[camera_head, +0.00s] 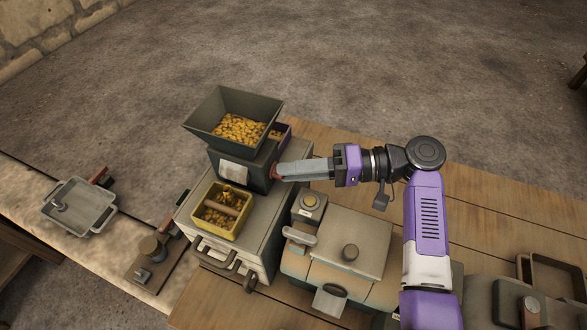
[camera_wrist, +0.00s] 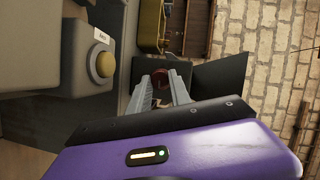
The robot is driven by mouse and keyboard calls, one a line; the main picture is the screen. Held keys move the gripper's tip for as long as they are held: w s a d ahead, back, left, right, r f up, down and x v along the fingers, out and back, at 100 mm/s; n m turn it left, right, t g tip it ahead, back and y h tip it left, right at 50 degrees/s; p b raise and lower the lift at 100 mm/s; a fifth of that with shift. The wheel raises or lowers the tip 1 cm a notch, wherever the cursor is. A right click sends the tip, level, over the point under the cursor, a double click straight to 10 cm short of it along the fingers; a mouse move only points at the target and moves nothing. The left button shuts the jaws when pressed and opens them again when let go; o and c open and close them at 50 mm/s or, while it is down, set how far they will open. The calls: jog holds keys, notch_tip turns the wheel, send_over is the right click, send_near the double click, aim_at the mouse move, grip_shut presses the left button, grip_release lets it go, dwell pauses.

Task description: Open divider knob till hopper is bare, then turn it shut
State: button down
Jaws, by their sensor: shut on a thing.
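The dark hopper (camera_head: 203,118) stands on a grey case and holds a heap of yellow pieces (camera_head: 239,128). Its dark side also shows in the wrist view (camera_wrist: 215,82). The red divider knob (camera_head: 273,171) is on the right side of the body below the hopper, mostly hidden by my fingers. My gripper (camera_head: 281,171) reaches in from the right and is shut on the knob; its fingers also show in the wrist view (camera_wrist: 160,82). The yellow two-part tray (camera_head: 242,229) sits in front of the hopper body, with pieces in both compartments.
A small box with a round button (camera_head: 310,201) stands just right of the case. A lidded grey-green box (camera_head: 345,240) is in front of my arm. A grey pan (camera_head: 78,205) lies at left. The wooden table behind my gripper is clear.

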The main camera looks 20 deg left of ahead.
jog(key=shift+m, duration=0.4)
jog(key=c, duration=1.2)
grip_release()
jog(key=shift+w, duration=0.1)
jog(key=o, duration=0.5)
jog(key=r+b, duration=0.1)
jog(key=r, duration=0.8)
jog(key=shift+w+r, duration=0.15)
jog(key=shift+w, duration=0.05)
jog(key=r, duration=0.3)
jog(key=r+b, duration=0.1)
jog(key=r, duration=0.6)
jog(key=shift+s+r, duration=0.25)
jog(key=shift+r, duration=0.1)
jog(key=c, duration=0.5)
